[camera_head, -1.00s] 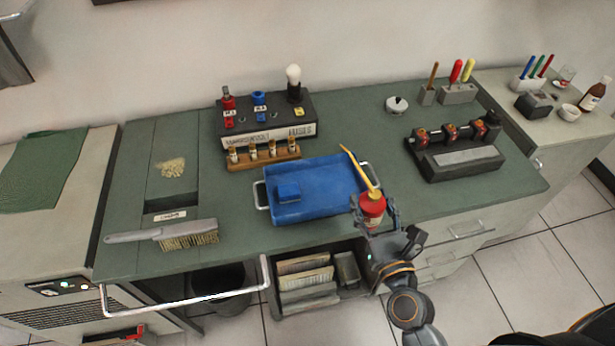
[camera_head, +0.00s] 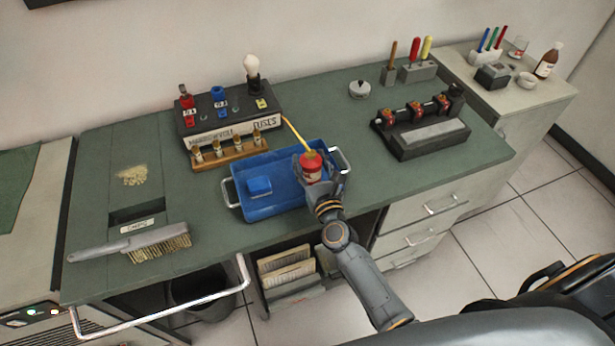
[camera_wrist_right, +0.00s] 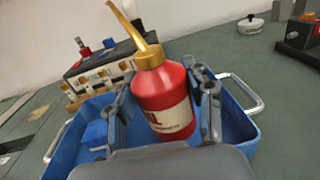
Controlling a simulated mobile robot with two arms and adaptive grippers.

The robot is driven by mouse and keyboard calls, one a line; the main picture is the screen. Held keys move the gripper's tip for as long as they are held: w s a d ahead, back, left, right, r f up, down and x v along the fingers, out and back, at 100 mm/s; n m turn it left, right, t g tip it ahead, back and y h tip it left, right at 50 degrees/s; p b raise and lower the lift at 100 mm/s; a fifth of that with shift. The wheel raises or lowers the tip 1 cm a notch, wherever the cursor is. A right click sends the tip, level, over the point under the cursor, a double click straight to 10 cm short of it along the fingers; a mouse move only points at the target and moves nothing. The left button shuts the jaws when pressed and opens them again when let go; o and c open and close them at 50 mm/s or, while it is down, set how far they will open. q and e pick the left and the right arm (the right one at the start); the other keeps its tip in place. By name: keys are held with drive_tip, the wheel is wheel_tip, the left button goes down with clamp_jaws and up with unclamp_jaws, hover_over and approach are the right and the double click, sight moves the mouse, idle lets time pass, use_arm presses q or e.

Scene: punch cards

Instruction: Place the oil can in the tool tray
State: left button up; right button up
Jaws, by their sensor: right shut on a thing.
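The oil can (camera_head: 313,165) is red with a yellow spout and a pale label. My right gripper (camera_head: 318,172) is shut on its body, with a finger on each side in the right wrist view (camera_wrist_right: 163,102). The can is roughly upright over the right part of the blue tool tray (camera_head: 268,208). I cannot tell whether its base touches the tray floor. The tray has metal handles at both ends and a blue block (camera_head: 259,186) in its left part. My left gripper is not in view.
Behind the tray stand a wooden rack (camera_head: 228,155) of fuses and a black fuse box (camera_head: 225,118). A brush (camera_head: 135,243) lies at the left. A black device with rollers (camera_head: 425,130) stands to the right. The bench between tray and device is clear.

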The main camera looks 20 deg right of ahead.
drive_tip(key=shift+w+a+f+b, duration=0.15)
drive_tip(key=shift+w+f+b, duration=0.2)
drive_tip(key=shift+f, duration=0.1)
wheel_tip(320, 180, down, 4)
drive_tip(key=b, duration=0.2)
drive_tip(key=shift+w+a+r+b, duration=0.15)
drive_tip(key=shift+r+b, duration=0.1)
drive_tip(key=shift+b, duration=0.15)
drive_tip(key=shift+r, duration=0.15)
drive_tip(key=o, duration=1.3)
drive_tip(key=shift+f, duration=0.2)
